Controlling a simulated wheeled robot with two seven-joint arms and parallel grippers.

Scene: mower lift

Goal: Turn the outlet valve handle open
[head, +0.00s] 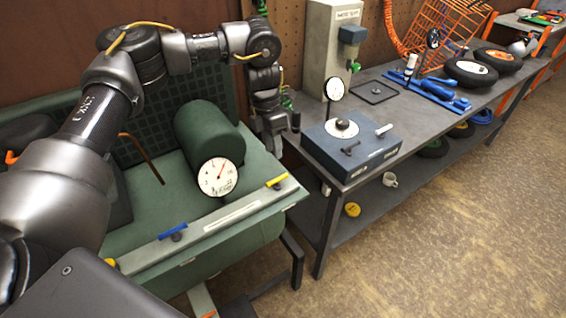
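Two small lever handles sit on the front rail (215,232) of a green machine. A yellow handle (276,181) is at the rail's right end. A blue handle (172,230) is further left. Both lie roughly along the rail; I cannot read which is the outlet valve. A round white gauge (218,177) stands behind the rail, in front of a green cylinder (205,135). My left gripper (276,150) points down behind and above the yellow handle, apart from it. Its finger gap is too small to judge. My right gripper is not in view.
A grey workbench (385,92) stands right of the machine. It carries a blue box with a dial (350,148), a grey dispenser (328,45), wheels (470,71) and an orange basket (440,30). A copper-coloured bent rod (142,152) rises left of the cylinder. Open floor lies at the right.

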